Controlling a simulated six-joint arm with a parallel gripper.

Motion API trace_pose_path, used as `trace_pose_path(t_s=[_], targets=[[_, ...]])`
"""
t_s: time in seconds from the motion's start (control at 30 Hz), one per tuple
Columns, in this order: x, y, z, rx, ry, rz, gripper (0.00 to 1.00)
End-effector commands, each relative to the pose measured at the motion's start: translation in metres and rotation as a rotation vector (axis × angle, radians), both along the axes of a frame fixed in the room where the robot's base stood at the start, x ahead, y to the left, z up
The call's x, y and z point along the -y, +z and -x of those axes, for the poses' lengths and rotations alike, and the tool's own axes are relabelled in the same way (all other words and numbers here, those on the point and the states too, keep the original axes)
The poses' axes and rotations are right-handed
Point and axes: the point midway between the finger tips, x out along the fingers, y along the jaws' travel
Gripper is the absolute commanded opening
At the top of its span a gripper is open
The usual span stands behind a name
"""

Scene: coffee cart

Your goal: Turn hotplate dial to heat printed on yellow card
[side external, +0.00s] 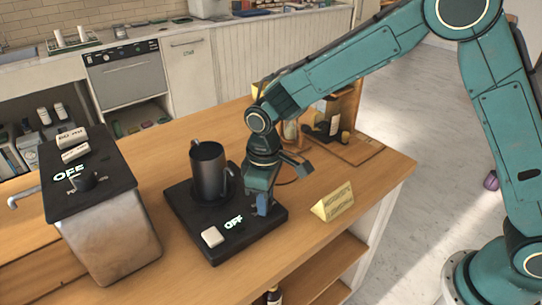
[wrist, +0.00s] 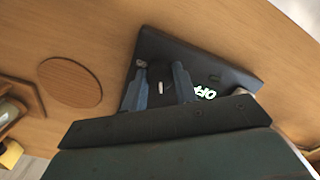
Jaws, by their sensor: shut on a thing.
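The black hotplate (side external: 262,232) sits on the wooden counter with a lit "OFF" readout (side external: 234,222). The readout also shows in the wrist view (wrist: 205,93). My gripper (side external: 262,206) reaches down over the hotplate's right corner; its blue fingers stand on both sides of the dark dial (wrist: 162,88) and are shut on it. A white mark on the dial shows between the fingers in the wrist view; the side external view hides the dial. The yellow card (side external: 333,202) stands folded on the counter, right of the hotplate; its print is too small to read.
A dark mug (side external: 208,172) stands on the hotplate, close to my gripper. A white block (side external: 212,237) lies at the hotplate's front. A wooden stand (side external: 345,110) is behind.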

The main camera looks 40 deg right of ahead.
Motion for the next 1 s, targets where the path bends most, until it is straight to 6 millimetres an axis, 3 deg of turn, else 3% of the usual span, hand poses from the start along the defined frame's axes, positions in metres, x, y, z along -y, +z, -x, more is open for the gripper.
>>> trace_pose_path(t_s=[0.43, 1.0], targets=[[-0.0013, 0.0009, -0.0004, 0.003, -0.299, -0.002, 0.06], [-0.0013, 0.0011, -0.0007, 0.003, -0.349, -0.002, 0.06]])
